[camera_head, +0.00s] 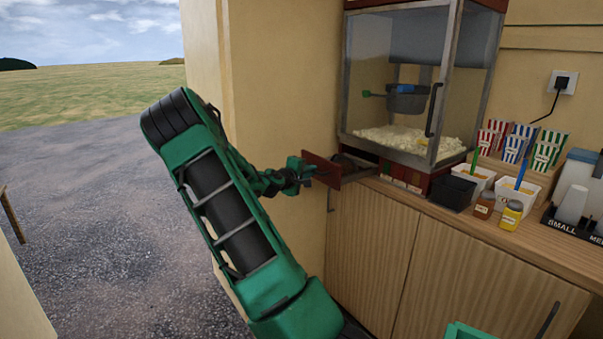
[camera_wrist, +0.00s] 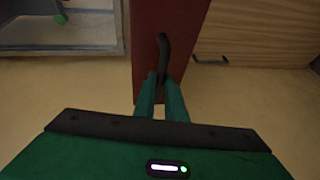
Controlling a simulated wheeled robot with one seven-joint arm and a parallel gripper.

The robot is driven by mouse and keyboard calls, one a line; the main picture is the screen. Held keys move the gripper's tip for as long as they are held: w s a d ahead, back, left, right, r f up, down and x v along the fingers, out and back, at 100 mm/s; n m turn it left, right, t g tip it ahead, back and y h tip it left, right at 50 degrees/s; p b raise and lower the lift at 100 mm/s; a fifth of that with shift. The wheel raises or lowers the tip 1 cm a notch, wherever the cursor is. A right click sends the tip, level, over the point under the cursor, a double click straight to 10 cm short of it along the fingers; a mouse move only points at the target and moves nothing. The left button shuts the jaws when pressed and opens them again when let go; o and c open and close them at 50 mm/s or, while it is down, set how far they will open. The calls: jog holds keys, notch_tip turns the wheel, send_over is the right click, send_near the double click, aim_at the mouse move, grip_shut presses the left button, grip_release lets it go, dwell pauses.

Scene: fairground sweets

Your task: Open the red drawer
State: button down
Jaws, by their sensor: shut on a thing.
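The red drawer (camera_head: 322,170) is in the base of the popcorn machine on the counter. In the head view its red front stands out from the base, with a dark side visible behind it, so it is at least partly open. In the wrist view the red front (camera_wrist: 145,45) runs down the middle, with a dark handle (camera_wrist: 164,50) on it. My gripper (camera_head: 306,172) is at the drawer front in the head view. In the wrist view my gripper (camera_wrist: 161,80) has its green fingers shut on the handle.
The popcorn machine (camera_head: 395,130) has a glass case with popcorn inside. A black bin (camera_head: 453,192), sauce jars (camera_head: 512,215) and white tubs (camera_head: 516,190) stand to its right. Wooden cupboard doors (camera_head: 370,245) are below. A cream wall (camera_head: 280,90) stands close behind my arm.

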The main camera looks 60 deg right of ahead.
jog(key=shift+s+a+f, duration=0.15)
jog(key=shift+a+f, duration=0.1)
jog(key=c, duration=1.8)
grip_release()
jog(key=shift+r, duration=0.1)
